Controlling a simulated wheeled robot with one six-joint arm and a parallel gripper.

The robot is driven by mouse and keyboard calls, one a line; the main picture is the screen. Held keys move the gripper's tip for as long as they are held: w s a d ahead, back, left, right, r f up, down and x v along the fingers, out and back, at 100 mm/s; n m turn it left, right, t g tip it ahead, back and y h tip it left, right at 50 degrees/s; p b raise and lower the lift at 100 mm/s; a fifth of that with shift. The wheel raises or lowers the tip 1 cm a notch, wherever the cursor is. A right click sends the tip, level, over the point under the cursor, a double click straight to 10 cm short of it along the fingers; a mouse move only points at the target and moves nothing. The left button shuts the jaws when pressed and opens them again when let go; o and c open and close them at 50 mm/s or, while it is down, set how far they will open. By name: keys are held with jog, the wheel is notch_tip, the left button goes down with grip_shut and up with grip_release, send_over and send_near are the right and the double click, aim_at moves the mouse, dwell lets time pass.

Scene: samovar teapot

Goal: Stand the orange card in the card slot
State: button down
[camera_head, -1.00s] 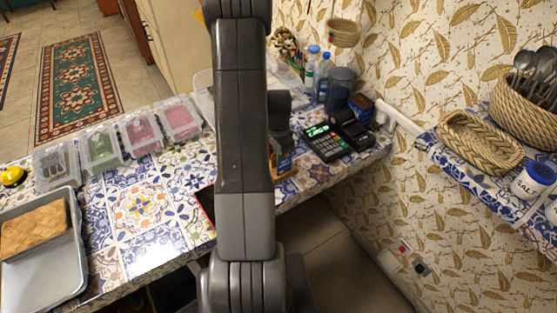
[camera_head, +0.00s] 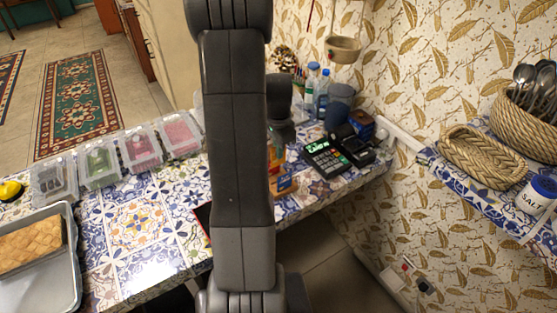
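My own arm stands upright across the middle of the view. Its dark wrist part shows just right of the column, but the fingers of my gripper are hidden behind the arm. An orange patch (camera_head: 281,186) shows beside the arm, below the wrist, partly covered by it. I cannot tell if it is the orange card or if my gripper touches it. I cannot make out the card slot for certain. A dark keypad device with a green lit display (camera_head: 325,158) lies on the tiled counter (camera_head: 150,245), with a dark device (camera_head: 357,152) next to it.
Bottles (camera_head: 310,85) and a blue-grey container (camera_head: 340,100) stand behind the keypad device. Clear lidded boxes (camera_head: 140,148) line the counter's far left edge. A grey tray (camera_head: 62,290) is at lower left. A shelf with baskets (camera_head: 485,158) is at right. The left-middle counter is clear.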

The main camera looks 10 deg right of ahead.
jog(key=shift+r+p, duration=1.75)
jog(key=shift+r, duration=1.1)
jog(key=shift+f, duration=0.1)
